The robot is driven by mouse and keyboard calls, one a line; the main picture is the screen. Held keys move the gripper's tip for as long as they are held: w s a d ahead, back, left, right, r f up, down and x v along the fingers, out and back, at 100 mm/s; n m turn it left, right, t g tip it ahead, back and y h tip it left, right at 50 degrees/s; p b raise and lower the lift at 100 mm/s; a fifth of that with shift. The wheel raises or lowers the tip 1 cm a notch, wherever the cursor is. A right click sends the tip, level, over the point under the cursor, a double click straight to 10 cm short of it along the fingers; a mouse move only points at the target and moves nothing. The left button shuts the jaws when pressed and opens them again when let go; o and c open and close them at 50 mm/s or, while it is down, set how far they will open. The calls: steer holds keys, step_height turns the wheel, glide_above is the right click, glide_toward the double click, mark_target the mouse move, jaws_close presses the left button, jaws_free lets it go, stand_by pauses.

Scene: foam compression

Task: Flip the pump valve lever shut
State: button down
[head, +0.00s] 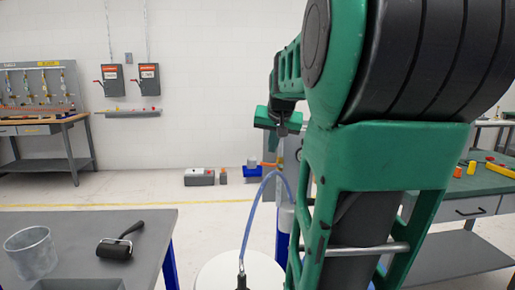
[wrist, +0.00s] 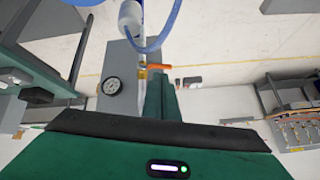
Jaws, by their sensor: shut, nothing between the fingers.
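The orange valve lever (wrist: 160,66) sticks out to the right of a clear fitting just beyond my fingers in the wrist view. In the head view the lever (head: 268,164) is a small orange bar below my gripper, partly hidden by my arm. My gripper (head: 282,130) is shut and empty, and close to the lever; I cannot tell whether they touch. Its green fingers also show in the wrist view (wrist: 158,82). A grey pump body with a round gauge (wrist: 112,86) stands left of the fingers. A blue hose (head: 263,185) arcs down from the valve area.
A grey table with a clear beaker (head: 30,252) and a black roller (head: 118,243) stands at front left. A white round lid (head: 222,274) is at bottom centre. A green workbench (head: 485,180) stands at right. My arm hides much of the centre right.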

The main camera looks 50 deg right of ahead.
glide_toward(267, 164)
steer(key=x, duration=0.5)
steer(key=shift+w+d+f, duration=0.25)
steer(key=shift+w+f, duration=0.1)
steer(key=shift+f, duration=0.2)
